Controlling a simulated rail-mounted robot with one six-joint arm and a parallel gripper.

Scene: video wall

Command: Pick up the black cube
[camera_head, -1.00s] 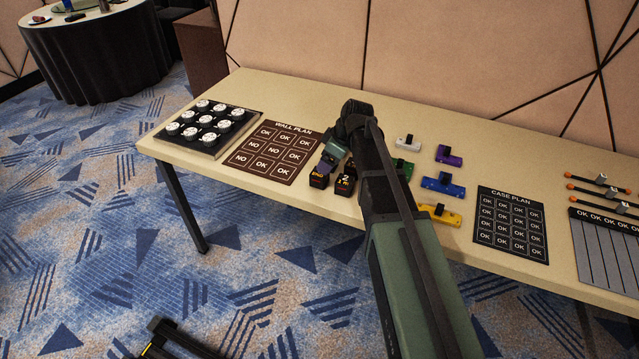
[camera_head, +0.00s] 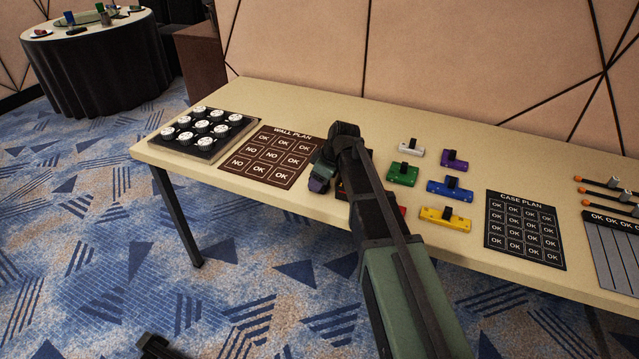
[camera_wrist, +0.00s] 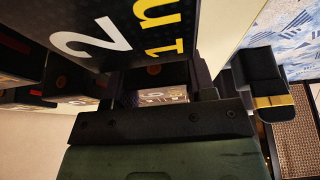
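In the wrist view a black face marked with a white "2" and yellow characters (camera_wrist: 115,30) fills the upper left, very close to the camera. I take it to be a black cube. In the head view my gripper (camera_head: 319,178) hangs low at the table's front edge, right of the wall plan. My arm hides most of the dark blocks there; a small dark, red-edged part (camera_head: 341,190) shows beside the gripper.
The wall plan (camera_head: 262,160) lies left of my gripper, with a tray of white round pieces (camera_head: 240,122) beyond it. Coloured blocks, including a green one (camera_head: 402,175) and a yellow one (camera_head: 447,220), stand right of my arm. The case plan (camera_head: 526,227) lies further right.

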